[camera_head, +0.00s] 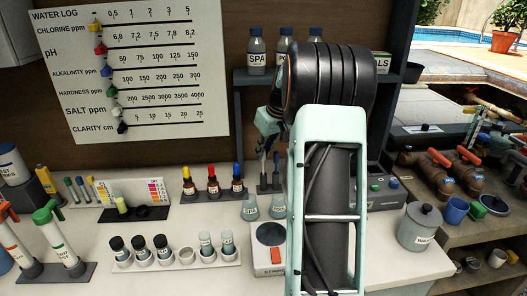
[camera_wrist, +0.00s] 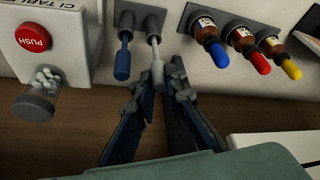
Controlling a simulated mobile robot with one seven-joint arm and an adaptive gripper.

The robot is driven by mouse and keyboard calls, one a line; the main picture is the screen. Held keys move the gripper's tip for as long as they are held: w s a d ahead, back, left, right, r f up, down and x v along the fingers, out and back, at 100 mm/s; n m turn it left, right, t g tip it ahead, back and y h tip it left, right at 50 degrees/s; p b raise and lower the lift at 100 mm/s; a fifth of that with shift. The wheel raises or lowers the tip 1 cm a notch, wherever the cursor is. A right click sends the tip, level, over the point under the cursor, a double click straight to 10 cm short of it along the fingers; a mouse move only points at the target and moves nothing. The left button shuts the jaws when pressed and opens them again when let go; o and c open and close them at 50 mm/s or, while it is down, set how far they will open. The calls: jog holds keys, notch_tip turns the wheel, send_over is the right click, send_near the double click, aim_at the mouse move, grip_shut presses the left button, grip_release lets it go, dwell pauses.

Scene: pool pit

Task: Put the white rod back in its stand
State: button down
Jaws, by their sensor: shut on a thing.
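The white rod (camera_wrist: 155,42) stands upright between my fingertips in the wrist view, its lower end at the dark stand (camera_wrist: 140,9). My gripper (camera_wrist: 158,78) is shut on its upper part. I cannot tell whether the rod is fully seated or just above the stand. A blue-handled rod (camera_wrist: 122,62) stands beside it, to the left, in the same stand. In the head view my gripper (camera_head: 266,138) is partly hidden by my arm, above the small stand (camera_head: 268,188) on the counter.
Dropper bottles with blue, red and yellow caps (camera_head: 213,182) stand in a rack left of the stand. In the wrist view a tablet dispenser (camera_wrist: 38,60) is at the left.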

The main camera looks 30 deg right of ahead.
jog(key=shift+f+b, duration=0.5)
jog(key=shift+f, duration=0.15)
dwell(0.6)
jog(key=c, duration=1.9)
grip_release()
jog(key=shift+r, duration=0.15)
jog(key=shift+r+p, duration=2.55)
jog(key=shift+r, duration=0.9)
